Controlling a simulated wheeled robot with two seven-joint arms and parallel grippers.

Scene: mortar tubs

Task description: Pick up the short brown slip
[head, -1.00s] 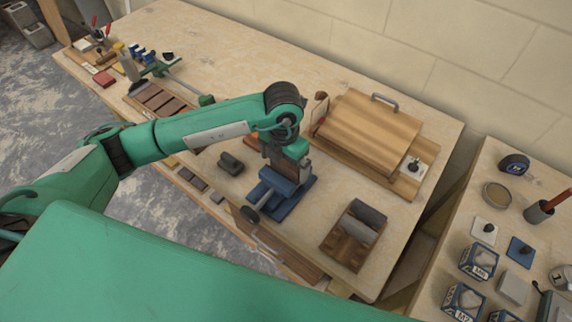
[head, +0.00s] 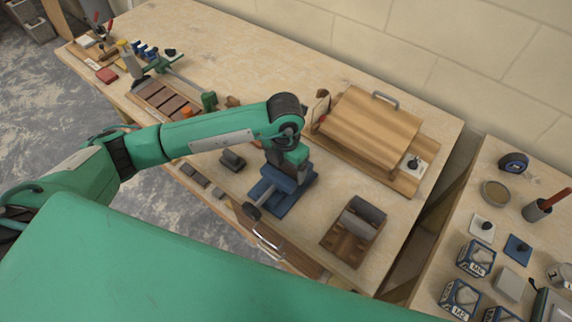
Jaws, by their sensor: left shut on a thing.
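My left gripper (head: 283,172) points down over the blue vice-like fixture (head: 272,200) near the front of the bench. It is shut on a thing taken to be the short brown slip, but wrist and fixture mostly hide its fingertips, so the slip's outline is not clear. Several brown slips lie in a row in a wooden tray (head: 141,91) at the left. My right gripper is not in view.
A wooden block with a grey roller-like piece (head: 362,219) stands right of the fixture. A wooden board with a handle (head: 372,128) lies behind. A small dark block (head: 232,160) sits left of the fixture. A second bench with boxes (head: 478,257) is at the right.

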